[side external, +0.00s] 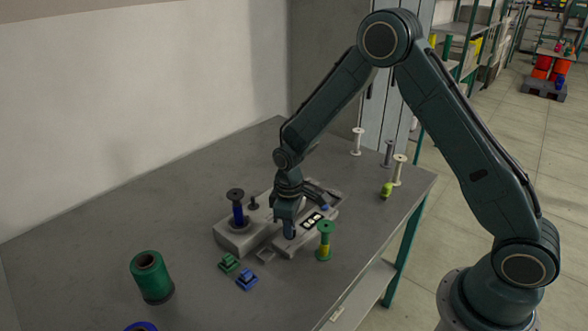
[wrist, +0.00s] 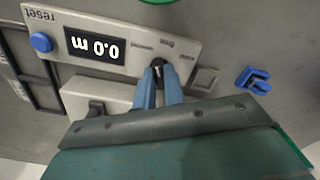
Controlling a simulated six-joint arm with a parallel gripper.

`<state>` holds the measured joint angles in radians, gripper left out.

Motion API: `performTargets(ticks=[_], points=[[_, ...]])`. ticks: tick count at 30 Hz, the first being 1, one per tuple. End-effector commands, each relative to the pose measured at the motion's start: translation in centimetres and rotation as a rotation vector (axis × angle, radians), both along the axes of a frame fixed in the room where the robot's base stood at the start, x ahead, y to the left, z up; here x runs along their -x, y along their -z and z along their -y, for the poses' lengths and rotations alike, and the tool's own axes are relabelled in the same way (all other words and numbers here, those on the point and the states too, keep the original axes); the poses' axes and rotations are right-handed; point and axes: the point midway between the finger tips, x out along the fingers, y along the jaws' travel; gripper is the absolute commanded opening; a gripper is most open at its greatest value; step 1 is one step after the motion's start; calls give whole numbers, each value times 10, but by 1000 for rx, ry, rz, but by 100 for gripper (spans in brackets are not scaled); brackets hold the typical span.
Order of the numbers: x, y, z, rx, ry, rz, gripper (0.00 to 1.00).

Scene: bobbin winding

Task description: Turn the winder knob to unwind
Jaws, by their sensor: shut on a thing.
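The grey winder (side external: 232,238) stands on the table. A dark spool with blue thread (side external: 238,212) sits upright on its left part. My gripper (side external: 289,233) points down at the winder's front part. In the wrist view my blue fingers (wrist: 161,78) are shut on the dark winder knob (wrist: 158,64), which is mostly hidden between them. The display (wrist: 95,47) beside the knob reads 0.0 m, upside down in this view. A blue reset button (wrist: 41,42) is next to the display.
A green and yellow bobbin (side external: 325,241) stands close to the winder's right. Green (side external: 229,263) and blue (side external: 247,279) clips lie in front. A large green spool (side external: 151,277) stands at front left. Pale bobbins (side external: 399,170) stand at back right. The table's left side is clear.

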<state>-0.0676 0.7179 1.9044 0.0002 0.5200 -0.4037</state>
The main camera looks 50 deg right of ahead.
Motion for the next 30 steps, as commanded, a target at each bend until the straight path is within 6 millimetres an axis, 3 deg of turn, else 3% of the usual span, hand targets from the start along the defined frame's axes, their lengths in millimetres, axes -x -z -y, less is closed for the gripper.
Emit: performTargets(ticks=[12, 30], points=[[-1, -1, 0, 0, -275, 2, 0], [-1, -1, 0, -1, -332, 3, 0]])
